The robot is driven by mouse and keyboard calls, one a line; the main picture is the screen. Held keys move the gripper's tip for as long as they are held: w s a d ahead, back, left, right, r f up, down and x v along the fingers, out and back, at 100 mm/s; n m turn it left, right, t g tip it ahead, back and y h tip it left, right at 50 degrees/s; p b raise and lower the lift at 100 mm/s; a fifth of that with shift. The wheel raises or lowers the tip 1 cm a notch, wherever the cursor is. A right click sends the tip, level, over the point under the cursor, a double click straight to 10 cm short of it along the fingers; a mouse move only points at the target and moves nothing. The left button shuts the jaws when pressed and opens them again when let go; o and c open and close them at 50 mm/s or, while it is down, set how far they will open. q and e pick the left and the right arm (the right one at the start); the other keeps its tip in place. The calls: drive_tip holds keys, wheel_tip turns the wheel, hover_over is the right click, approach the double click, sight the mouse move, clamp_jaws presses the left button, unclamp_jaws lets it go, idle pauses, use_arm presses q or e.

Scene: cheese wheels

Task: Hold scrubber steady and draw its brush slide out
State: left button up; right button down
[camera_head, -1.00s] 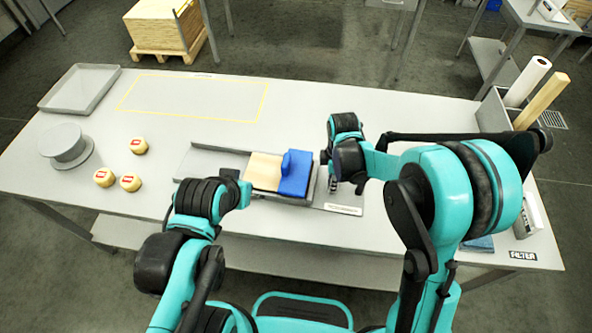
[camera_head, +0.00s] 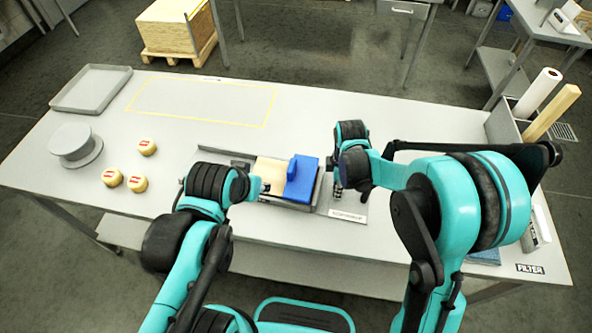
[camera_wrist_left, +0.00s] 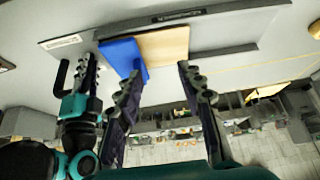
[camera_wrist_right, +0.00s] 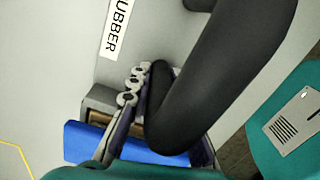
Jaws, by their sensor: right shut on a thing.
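The scrubber is a low block with a pale wooden part (camera_head: 271,171) and a raised blue part (camera_head: 301,179), lying on a grey plate at mid-table. Both parts also show in the left wrist view, the blue part (camera_wrist_left: 123,58) beside the wood (camera_wrist_left: 165,47). My right gripper (camera_head: 337,181) is at the scrubber's right end, shut on a black bar-like handle (camera_wrist_right: 205,75) that fills much of the right wrist view. My left gripper (camera_head: 265,188) is at the scrubber's front left.
Three small cheese wheels (camera_head: 137,183), a grey round stand (camera_head: 76,147) and a grey tray (camera_head: 91,90) are on the left. A bin (camera_head: 504,127) with rolls is at the far right. The yellow-outlined area (camera_head: 203,103) behind is empty.

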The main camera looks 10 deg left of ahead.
use_arm(q)
drive_tip(key=w+d+r+g, duration=0.3)
drive_tip(key=w, duration=0.4)
drive_tip(key=g, duration=0.3)
approach(292, 165)
drive_tip(key=shift+w+d+m, duration=0.1)
drive_tip(key=shift+w+m, duration=0.1)
drive_tip(key=shift+m, duration=0.1)
wheel_tip(292, 165, down, 11)
drive_tip(key=shift+f, duration=0.1)
clamp_jaws()
